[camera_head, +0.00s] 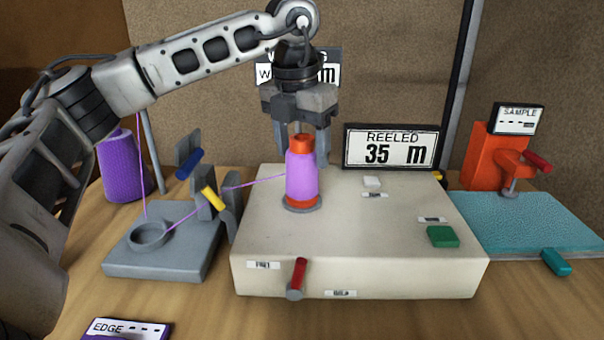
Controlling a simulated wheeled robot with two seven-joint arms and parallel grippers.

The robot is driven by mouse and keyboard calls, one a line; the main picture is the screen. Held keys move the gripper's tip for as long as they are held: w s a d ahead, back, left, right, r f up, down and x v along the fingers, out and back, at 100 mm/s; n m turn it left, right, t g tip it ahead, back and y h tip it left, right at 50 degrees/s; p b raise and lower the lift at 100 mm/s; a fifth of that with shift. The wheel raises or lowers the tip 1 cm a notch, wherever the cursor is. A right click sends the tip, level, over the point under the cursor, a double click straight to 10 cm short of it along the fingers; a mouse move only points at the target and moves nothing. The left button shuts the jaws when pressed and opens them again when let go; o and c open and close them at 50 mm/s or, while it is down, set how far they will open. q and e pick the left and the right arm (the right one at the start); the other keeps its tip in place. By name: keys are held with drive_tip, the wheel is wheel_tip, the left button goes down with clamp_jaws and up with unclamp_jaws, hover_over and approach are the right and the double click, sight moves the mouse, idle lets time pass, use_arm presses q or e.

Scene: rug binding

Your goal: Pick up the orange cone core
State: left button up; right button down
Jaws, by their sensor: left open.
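The orange cone core (303,143) stands upright on a grey round base on top of the cream winding box. Purple yarn (302,178) is wound around its middle, so only its orange top and bottom rim show. My left gripper (302,150) comes down from above. Its fingers are open, one on each side of the core's top, with gaps visible. I cannot tell whether either finger touches it. My right gripper is not in view.
The cream box (400,230) carries a green button (442,237) and a red lever (297,278). A display (391,147) reading 35 m stands behind it. A purple yarn cone (122,168) and grey guide stand (165,255) are left; an orange clamp (490,160) is right. Purple thread runs to the core.

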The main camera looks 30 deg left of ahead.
use_arm(q)
drive_tip(key=c, duration=1.3)
drive_tip(key=shift+r, duration=0.1)
